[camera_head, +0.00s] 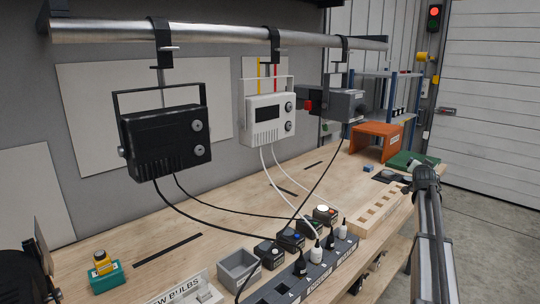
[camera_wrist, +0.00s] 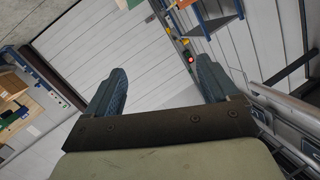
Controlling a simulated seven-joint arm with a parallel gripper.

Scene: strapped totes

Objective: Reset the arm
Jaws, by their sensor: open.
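My gripper (camera_wrist: 160,66) shows in the wrist view with its two blue-grey fingers spread wide apart. Nothing is between them. Behind the fingers I see pale panelled wall and a small red light, all at a distance. The gripper touches nothing that I can see. In the head view a grey jointed arm part rises at the right, beside the front edge of the workbench (camera_head: 345,185). I cannot make out the gripper's fingers in that view.
A black lamp box (camera_head: 165,138) and a white box (camera_head: 268,118) hang from a rail above the bench. Cables run down to a power strip. A grey bin (camera_head: 238,268), a wooden block rack (camera_head: 378,212) and an orange stand (camera_head: 376,140) are on the bench. Mid-bench is partly clear.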

